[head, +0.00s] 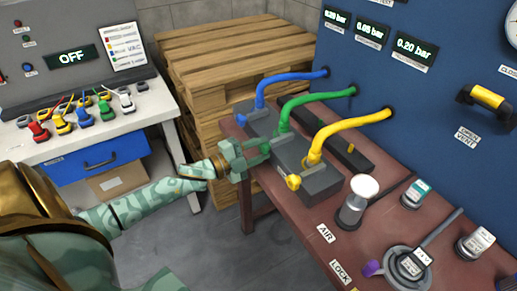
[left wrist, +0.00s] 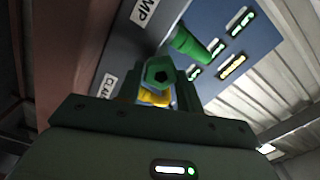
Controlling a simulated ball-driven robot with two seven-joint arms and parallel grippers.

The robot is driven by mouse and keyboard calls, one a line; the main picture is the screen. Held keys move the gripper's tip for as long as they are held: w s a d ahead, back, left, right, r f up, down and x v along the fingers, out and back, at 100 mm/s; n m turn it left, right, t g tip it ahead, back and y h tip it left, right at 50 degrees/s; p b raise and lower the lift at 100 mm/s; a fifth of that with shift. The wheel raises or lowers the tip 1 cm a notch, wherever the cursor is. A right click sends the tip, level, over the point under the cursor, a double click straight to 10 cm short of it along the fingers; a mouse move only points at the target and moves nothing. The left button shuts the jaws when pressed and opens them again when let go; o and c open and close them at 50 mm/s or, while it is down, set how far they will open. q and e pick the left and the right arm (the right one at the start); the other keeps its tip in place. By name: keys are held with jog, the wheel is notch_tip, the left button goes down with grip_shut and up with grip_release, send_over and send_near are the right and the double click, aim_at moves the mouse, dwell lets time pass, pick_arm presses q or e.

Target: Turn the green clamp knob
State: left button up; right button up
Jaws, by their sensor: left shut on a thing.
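The green clamp knob (head: 265,148) sticks out from the front of the grey clamp block (head: 320,182), below the green hose (head: 318,97). My left gripper (head: 250,157) reaches in from the left and is shut on this knob. In the left wrist view the green knob (left wrist: 160,72) shows end-on between the two fingers, with the green hose (left wrist: 190,46) behind it. The knob's far side is hidden. My right gripper is not in view.
A yellow knob (head: 293,182) is close on the right, under the yellow hose (head: 348,127); a blue hose (head: 290,77) is on the left. A white-topped device (head: 356,200) and gauges stand on the red-brown table (head: 300,217). Wooden pallets (head: 215,65) are behind.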

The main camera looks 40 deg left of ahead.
pick_arm(q)
jog(key=shift+f, duration=0.1)
dwell(0.3)
jog(key=o, duration=1)
jog(key=p+v, duration=0.2)
jog(key=v, duration=1.4)
jog(key=shift+s+p, duration=0.25)
jog(key=shift+p, duration=0.15)
